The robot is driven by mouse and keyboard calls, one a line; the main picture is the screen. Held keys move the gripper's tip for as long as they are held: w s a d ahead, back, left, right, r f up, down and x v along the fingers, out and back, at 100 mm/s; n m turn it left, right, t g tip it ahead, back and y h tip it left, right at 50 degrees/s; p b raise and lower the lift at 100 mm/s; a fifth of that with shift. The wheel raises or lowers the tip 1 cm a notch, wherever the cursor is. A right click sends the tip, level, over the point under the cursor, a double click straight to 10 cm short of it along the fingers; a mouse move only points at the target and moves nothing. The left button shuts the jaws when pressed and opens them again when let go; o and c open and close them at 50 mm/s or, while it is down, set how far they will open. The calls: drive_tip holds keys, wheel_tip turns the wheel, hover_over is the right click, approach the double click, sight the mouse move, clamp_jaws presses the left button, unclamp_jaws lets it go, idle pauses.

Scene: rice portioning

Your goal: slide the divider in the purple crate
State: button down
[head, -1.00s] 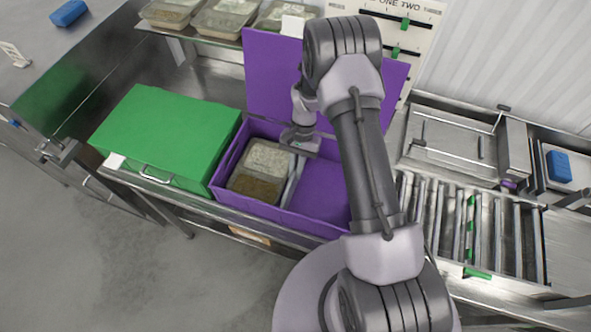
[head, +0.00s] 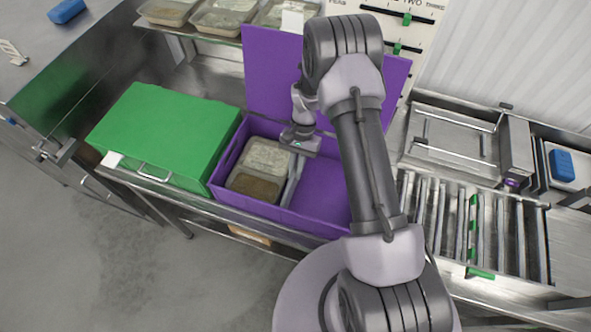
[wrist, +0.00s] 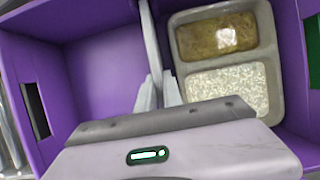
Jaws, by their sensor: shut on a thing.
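The purple crate (head: 281,216) stands on the counter with its lid (head: 271,85) up at the back. A grey divider (head: 292,180) runs front to back inside it, and also shows in the wrist view (wrist: 151,42). My gripper (wrist: 158,93) is shut on the divider, with a finger on each side of it. In the head view my gripper (head: 297,152) is partly hidden by my wrist. A two-part tray of rice and brown food (head: 262,167) lies left of the divider. The compartment right of the divider looks empty, though my arm covers part of it.
A closed green crate (head: 165,135) stands left of the purple crate. Food trays (head: 221,18) line the shelf behind. A roller conveyor (head: 490,240) lies to the right, with a blue block (head: 562,165) beyond it.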

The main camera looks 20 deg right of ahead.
drive_tip(key=c, duration=0.9)
unclamp_jaws()
drive_tip(key=shift+r, duration=0.1)
drive_tip(key=shift+r+p, duration=2.4)
drive_tip(key=shift+r, duration=1.6)
drive_tip(key=shift+f, duration=0.15)
